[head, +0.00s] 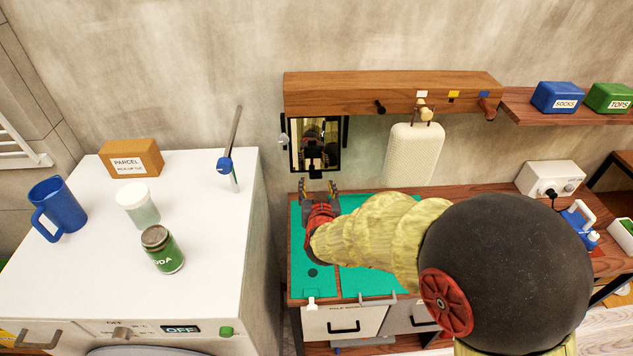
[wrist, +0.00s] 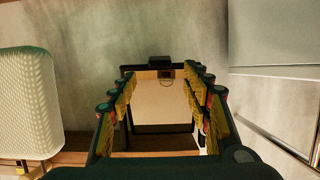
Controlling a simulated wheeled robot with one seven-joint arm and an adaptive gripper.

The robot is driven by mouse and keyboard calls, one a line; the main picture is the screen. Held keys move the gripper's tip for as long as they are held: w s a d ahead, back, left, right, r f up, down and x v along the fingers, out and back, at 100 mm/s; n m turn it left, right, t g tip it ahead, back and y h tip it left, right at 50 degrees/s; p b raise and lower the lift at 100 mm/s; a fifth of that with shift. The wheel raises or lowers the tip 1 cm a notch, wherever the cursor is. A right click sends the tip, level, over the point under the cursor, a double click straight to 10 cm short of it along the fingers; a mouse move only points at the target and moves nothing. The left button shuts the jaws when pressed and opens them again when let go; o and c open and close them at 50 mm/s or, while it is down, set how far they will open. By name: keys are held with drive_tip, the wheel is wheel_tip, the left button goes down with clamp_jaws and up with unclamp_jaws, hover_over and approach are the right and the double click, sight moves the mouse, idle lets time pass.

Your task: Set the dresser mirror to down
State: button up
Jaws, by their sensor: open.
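The dresser mirror (head: 306,150) is a small black-framed panel below the left end of a wooden wall rack, behind the green-topped dresser (head: 299,250). It looks close to upright in the head view. My gripper (head: 318,187) is over the back of the dresser top, just below and in front of the mirror, fingers pointing at it. In the wrist view my gripper (wrist: 161,82) is open and empty. The mirror (wrist: 160,108) shows between its fingers, with a small black block on the frame's edge. I cannot tell whether a finger touches the frame.
The wooden rack (head: 350,92) with pegs runs above the mirror. A cream quilted bag (head: 411,155) hangs close to its right; it also shows in the wrist view (wrist: 28,110). A white appliance (head: 210,250) with mug, jar and can stands left. My arm hides part of the dresser.

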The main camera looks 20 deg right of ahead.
drive_tip(key=v, duration=0.6)
drive_tip(key=shift+s, duration=0.15)
drive_tip(key=s+a+f+n+g+y, duration=0.2)
drive_tip(key=s+a+f+g+y, duration=0.45)
drive_tip(key=s+a, duration=0.4)
drive_tip(key=s+d+r+h, duration=0.1)
drive_tip(key=s+d+r, duration=0.2)
drive_tip(key=s+r, duration=0.4)
drive_tip(key=s+d+r+n+g+h, duration=0.1)
drive_tip(key=s+d+r, duration=0.2)
drive_tip(key=s+r, duration=0.4)
wheel_tip(320, 180, up, 2)
drive_tip(key=shift+d+r+n, duration=0.1)
drive_tip(key=shift+d+n, duration=0.1)
drive_tip(key=shift+n, duration=0.1)
